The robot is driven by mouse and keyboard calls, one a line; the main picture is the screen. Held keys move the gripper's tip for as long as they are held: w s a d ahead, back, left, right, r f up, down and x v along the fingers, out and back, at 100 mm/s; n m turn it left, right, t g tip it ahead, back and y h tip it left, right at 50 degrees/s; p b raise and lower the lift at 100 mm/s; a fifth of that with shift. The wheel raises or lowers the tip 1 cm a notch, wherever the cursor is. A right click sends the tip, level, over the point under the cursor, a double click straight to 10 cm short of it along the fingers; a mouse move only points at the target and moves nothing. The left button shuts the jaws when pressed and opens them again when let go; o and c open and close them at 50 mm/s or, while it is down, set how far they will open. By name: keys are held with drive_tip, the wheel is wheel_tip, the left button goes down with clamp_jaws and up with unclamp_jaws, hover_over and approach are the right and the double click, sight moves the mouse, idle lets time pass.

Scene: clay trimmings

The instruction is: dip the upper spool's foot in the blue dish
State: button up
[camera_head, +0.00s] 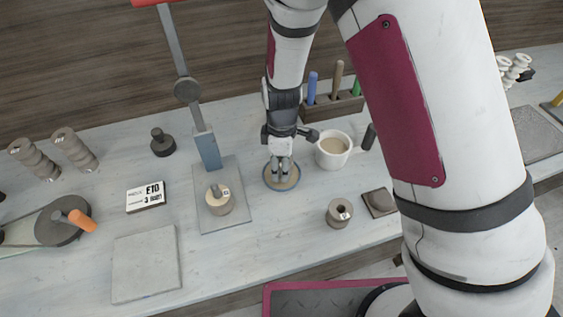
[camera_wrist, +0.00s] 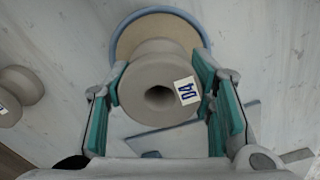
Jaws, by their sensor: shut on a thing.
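A grey clay spool (camera_wrist: 150,105) with a "D4" label is between my gripper's fingers (camera_wrist: 160,92) in the wrist view, its hole facing the camera. My gripper (camera_head: 281,178) is shut on it, with teal pads on both sides. The blue dish (camera_head: 283,191), blue-rimmed with tan contents, lies directly beneath my fingers; its rim (camera_wrist: 207,32) shows behind the spool in the wrist view. In the head view the fingers mostly hide the held spool. I cannot tell whether its foot touches the dish's contents. Another spool (camera_head: 339,213) stands on the table to the right.
A cream mug (camera_head: 332,151) stands close right of my gripper. A tool rack (camera_head: 335,105) is behind. A grey slab (camera_head: 146,263) lies at front left.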

drive_tip(key=shift+f+b, duration=0.4)
drive_tip(key=shift+f, duration=0.45)
idle(0.8)
idle(0.7)
wheel_tip(320, 180, up, 7)
drive_tip(key=p, duration=0.3)
idle(0.8)
idle(0.6)
